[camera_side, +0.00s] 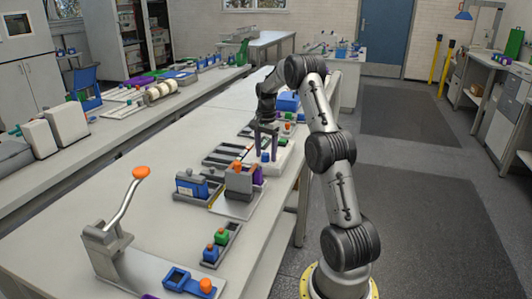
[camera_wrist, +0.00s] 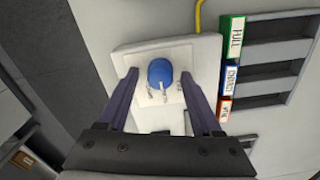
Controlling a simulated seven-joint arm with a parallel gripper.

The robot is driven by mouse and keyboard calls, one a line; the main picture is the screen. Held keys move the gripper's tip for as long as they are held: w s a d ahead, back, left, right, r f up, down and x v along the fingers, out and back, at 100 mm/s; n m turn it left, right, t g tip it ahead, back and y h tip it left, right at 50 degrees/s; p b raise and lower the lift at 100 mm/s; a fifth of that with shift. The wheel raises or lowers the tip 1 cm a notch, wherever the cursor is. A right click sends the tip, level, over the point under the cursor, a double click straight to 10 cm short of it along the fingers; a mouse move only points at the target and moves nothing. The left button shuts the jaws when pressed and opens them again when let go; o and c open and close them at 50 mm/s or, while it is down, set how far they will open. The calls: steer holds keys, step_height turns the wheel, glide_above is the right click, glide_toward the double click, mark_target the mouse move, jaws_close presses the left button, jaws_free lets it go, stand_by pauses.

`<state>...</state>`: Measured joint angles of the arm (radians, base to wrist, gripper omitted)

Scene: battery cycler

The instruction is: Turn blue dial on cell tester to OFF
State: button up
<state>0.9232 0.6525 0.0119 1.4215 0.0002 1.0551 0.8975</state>
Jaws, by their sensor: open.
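The blue dial (camera_wrist: 160,73) sits on a pale cell tester (camera_wrist: 202,52) in the wrist view, centred between my fingers. Small light marks lie on the tester's face around the near side of the dial; I cannot read them or tell the dial's setting. My gripper (camera_wrist: 161,85) is open, one finger on each side of the dial, with a gap on both sides. In the side view my gripper (camera_side: 266,152) points down over the tester (camera_side: 284,166). The blue dial (camera_side: 265,157) shows small there, close to the fingertips.
In the wrist view, a dark slotted rack with green FULL (camera_wrist: 232,38), blue and orange labels stands right of the tester, and a yellow cable (camera_wrist: 198,16) runs behind it. In the side view, a blue-and-grey device (camera_side: 193,187) and an orange-knobbed lever (camera_side: 141,173) stand nearer the camera.

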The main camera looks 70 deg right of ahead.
jaws_close()
stand_by(0.3)
steer(key=shift+n, duration=0.3)
steer(key=n, duration=0.3)
steer(key=shift+w+n, duration=0.1)
steer(key=shift+n, duration=2)
jaws_free()
